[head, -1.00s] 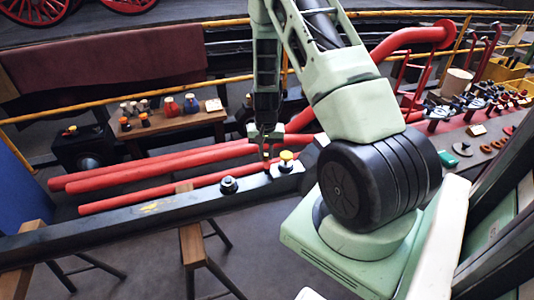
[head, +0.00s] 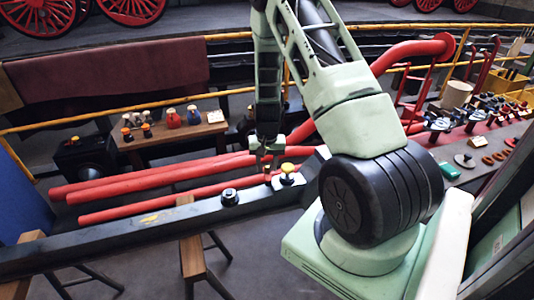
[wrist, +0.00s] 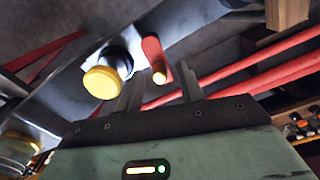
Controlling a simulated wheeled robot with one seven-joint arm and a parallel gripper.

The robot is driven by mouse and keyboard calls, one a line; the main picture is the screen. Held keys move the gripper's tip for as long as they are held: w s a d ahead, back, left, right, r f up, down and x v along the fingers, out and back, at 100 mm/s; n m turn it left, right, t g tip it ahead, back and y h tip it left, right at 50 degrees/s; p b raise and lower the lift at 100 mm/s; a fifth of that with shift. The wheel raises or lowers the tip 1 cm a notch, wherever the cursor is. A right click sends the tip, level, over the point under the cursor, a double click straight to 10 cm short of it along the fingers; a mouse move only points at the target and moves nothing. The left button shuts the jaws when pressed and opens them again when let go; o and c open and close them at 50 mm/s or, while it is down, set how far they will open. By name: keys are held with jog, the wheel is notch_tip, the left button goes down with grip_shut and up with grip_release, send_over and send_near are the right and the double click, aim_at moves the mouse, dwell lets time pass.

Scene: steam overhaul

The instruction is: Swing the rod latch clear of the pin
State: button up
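The dark rod (head: 150,228) lies across the head view. Near its right end is a pin with a yellow knob (head: 288,169) on a pale plate; the knob also shows in the wrist view (wrist: 103,80). Beside the knob, a short red peg with a bright tip (wrist: 153,55), apparently the latch handle, stands out from the pale metal. My gripper (head: 266,156) points down just left of the knob. In the wrist view its two dark fingers (wrist: 160,78) are apart, with the red peg between them in the picture. Contact cannot be told.
A black nut (head: 230,197) sits on the rod left of the knob. Long red pipes (head: 150,185) lie behind it. A wooden bench (head: 172,133) with small bottles stands behind left; a red-topped table (head: 455,150) with parts is at right. A wooden trestle (head: 192,250) stands below the rod.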

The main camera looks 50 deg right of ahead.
aim_at(267, 167)
notch_tip(267, 167, up, 17)
dwell(0.4)
jog(key=shift+r, duration=0.1)
dwell(0.4)
jog(key=a+r+n+y, duration=0.1)
jog(key=a+r+n, duration=0.25)
jog(key=a, duration=0.85)
jog(key=a+r+n, duration=0.2)
jog(key=a+n, duration=0.2)
jog(key=a, duration=0.8)
jog(key=s+a+r+n, duration=0.2)
jog(key=s+a+n, duration=0.8)
jog(key=s+a, duration=0.6)
jog(key=s, duration=0.3)
jog(key=shift+s+r+p, duration=0.25)
jog(key=shift+r+p, duration=0.1)
jog(key=shift+p, duration=0.05)
